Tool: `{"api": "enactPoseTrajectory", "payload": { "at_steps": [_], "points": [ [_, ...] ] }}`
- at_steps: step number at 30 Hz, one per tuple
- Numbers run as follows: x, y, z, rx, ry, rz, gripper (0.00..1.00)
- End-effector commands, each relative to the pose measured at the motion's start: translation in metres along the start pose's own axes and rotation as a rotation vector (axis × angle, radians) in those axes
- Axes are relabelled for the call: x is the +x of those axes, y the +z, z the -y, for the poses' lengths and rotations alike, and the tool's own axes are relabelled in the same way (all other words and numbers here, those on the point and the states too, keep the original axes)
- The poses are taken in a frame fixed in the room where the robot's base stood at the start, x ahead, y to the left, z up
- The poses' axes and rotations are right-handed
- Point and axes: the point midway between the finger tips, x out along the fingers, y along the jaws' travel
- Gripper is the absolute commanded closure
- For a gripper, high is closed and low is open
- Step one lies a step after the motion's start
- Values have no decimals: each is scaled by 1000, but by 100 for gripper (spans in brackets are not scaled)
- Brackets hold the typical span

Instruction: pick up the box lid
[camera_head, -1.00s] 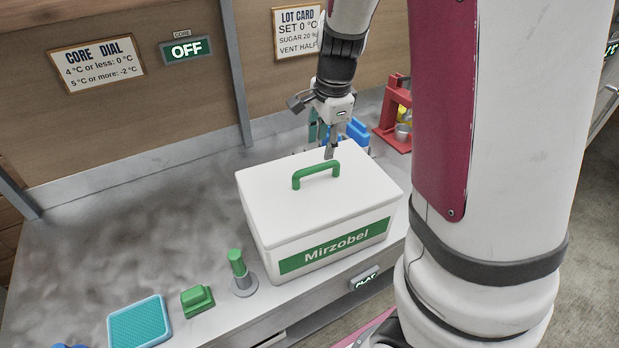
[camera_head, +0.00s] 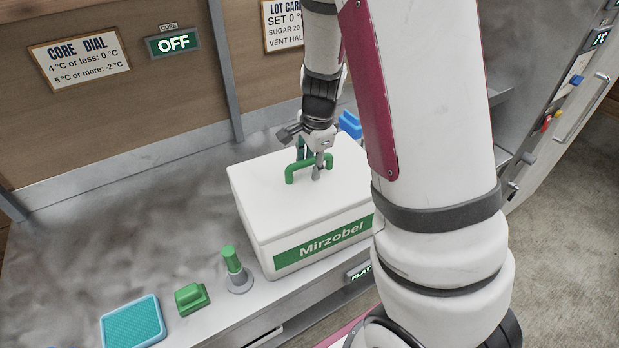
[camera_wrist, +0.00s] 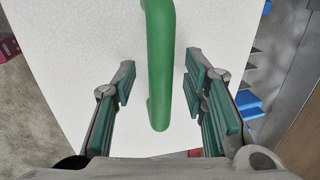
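The white box lid (camera_head: 259,184) lies on the white box with the green "Mirzobel" label (camera_head: 320,240), on the grey counter. A green arched handle (camera_head: 289,171) stands on top of the lid. My gripper (camera_head: 318,172) is over the lid at the handle. In the wrist view, the handle (camera_wrist: 160,70) runs between the two fingers of my gripper (camera_wrist: 158,88), with a gap on each side. The gripper is open and holds nothing. The lid surface (camera_wrist: 100,40) fills the middle of the wrist view. My arm hides the right side of the box.
On the counter left of the box stand a green-topped peg (camera_head: 234,265), a green block (camera_head: 191,298) and a teal tray (camera_head: 132,322). A blue object (camera_head: 350,124) is behind the box. The counter's left part is clear.

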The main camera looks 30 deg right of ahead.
Motion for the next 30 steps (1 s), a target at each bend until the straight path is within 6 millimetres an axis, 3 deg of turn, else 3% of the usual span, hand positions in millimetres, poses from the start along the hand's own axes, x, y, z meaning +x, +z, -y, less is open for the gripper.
{"api": "enactPoseTrajectory", "payload": {
  "at_steps": [2,7,20,26,30],
  "points": [
    [0,0,0,0,0,0,60],
    [0,0,0,0,0,0,99],
    [-2,0,1,0,-1,1,100],
    [-16,0,4,-2,-3,0,100],
    [-34,1,8,-4,-5,0,100]
  ]
}}
